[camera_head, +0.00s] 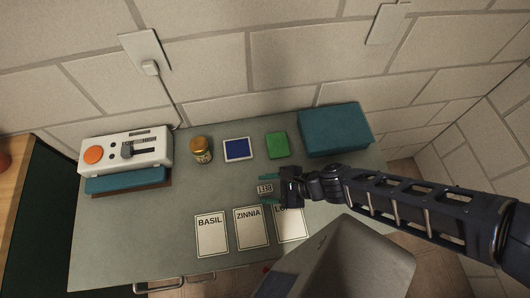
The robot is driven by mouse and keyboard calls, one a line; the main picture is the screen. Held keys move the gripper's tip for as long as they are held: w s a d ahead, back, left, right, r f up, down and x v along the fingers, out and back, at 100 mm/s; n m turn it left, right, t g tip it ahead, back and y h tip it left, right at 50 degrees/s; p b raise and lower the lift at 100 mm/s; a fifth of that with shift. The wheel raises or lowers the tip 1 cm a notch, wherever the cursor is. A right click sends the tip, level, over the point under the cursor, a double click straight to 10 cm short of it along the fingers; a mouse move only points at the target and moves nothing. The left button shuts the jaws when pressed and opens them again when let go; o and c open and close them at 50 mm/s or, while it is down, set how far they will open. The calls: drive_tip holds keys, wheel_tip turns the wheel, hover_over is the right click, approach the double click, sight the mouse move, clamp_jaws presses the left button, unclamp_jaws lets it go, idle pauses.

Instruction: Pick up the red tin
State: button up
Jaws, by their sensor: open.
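I cannot make out a clear red tin. A small red bit (266,267) shows at the table's front edge beside the grey bin, too small to identify. A reddish rounded thing (4,160) is cut off at the left picture edge, on a wooden surface. My gripper (267,190) reaches in from the right over the middle of the table. Its teal fingers are apart, one on each side of a small pale lettered label (265,189) in the picture. I cannot tell whether they touch it.
On the green table (150,235) are a white device (150,145), a gold-lidded jar (200,150), a blue square (238,150), a green block (277,145) and a teal box (335,130). BASIL (211,238) and ZINNIA (251,232) cards lie in front. A grey bin (375,265) stands front right.

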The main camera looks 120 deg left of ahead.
sight(266, 188)
drive_tip(key=shift+s+d+f, duration=0.2)
drive_tip(key=shift+s+f, duration=0.1)
drive_tip(key=shift+s, duration=0.1)
drive_tip(key=shift+c, duration=0.4)
clamp_jaws()
wheel_tip(266, 188, up, 20)
drive_tip(key=shift+a, duration=0.1)
